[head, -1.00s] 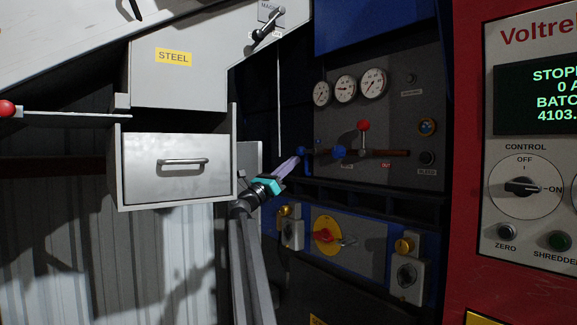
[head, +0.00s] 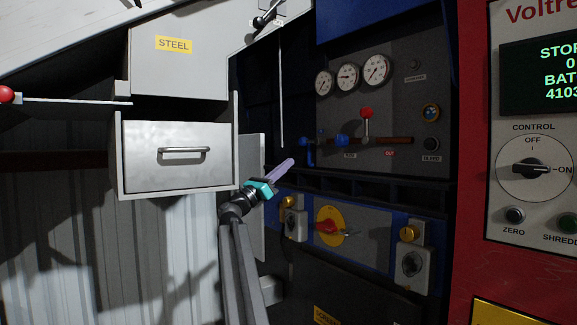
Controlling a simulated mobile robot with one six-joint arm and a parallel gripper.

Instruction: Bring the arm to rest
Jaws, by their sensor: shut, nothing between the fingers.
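My gripper (head: 289,164) shows in the head view at the end of my arm, with a teal band at its base and pale purple fingers pointing up and to the right. It is shut and empty. It hangs in front of the dark machine panel, below and left of the blue valve handles (head: 341,141), and appears apart from them. My arm rises from the bottom of the picture, to the right of the grey drawer.
The grey drawer (head: 140,175) under the STEEL label (head: 173,44) stands close left of my arm. A red-knobbed lever (head: 366,114), gauges (head: 347,77) and a yellow-and-red switch (head: 330,227) are on the panel. A red control cabinet (head: 474,170) stands at the right.

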